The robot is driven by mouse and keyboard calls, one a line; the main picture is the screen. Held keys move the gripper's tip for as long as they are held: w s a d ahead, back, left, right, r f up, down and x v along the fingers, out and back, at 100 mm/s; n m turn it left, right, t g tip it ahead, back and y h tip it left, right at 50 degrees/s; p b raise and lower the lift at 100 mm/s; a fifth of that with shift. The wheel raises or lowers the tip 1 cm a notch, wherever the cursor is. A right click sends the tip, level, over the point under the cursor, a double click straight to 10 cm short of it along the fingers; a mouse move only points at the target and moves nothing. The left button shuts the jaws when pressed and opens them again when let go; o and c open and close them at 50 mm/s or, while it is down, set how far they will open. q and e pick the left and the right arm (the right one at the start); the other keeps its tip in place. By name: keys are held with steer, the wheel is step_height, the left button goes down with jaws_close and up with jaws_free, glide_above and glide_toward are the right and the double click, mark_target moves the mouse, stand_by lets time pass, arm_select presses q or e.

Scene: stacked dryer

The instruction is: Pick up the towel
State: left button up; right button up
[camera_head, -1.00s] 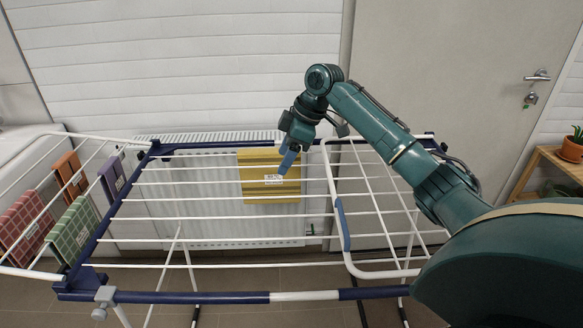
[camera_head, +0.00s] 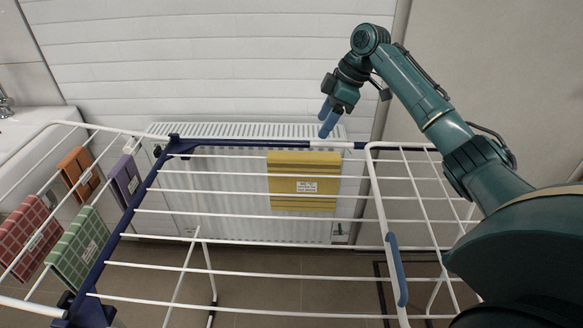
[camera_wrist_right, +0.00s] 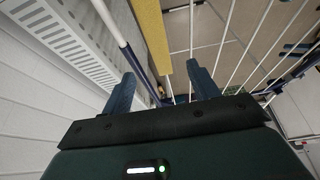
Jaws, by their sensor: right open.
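A yellow striped towel (camera_head: 303,181) with a white label hangs at the far side of the drying rack (camera_head: 262,190). My right gripper (camera_head: 327,117) is above the rack's far rail, higher in the picture than the towel and apart from it. Its blue fingers are open and empty. In the right wrist view the open fingers (camera_wrist_right: 160,84) point toward the rack, and the towel's yellow edge (camera_wrist_right: 152,37) shows beyond and between them. My left gripper is not in view.
Red (camera_head: 27,236), green (camera_head: 78,245), orange (camera_head: 79,174) and purple (camera_head: 125,180) towels hang on the rack's left wing. A white radiator (camera_head: 230,215) stands behind the rack against the wall. A sink (camera_head: 30,135) is at the left.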

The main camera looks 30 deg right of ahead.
mark_target(307, 155)
steer(key=shift+w+a+f, duration=0.25)
steer(key=shift+w+f, duration=0.35)
steer(key=shift+w, duration=0.15)
steer(key=x, duration=0.6)
steer(key=shift+s+a+f, duration=0.1)
steer(key=shift+s, duration=0.15)
steer(key=shift+s+d+p+x, duration=0.1)
steer(key=shift+p+x, duration=0.15)
steer(key=shift+x, duration=1.1)
steer(key=shift+s+d+p+x, duration=0.1)
steer(key=shift+p+x, duration=0.1)
steer(key=shift+x, duration=1.2)
steer(key=shift+f, duration=0.35)
steer(key=shift+c, duration=0.6)
jaws_close()
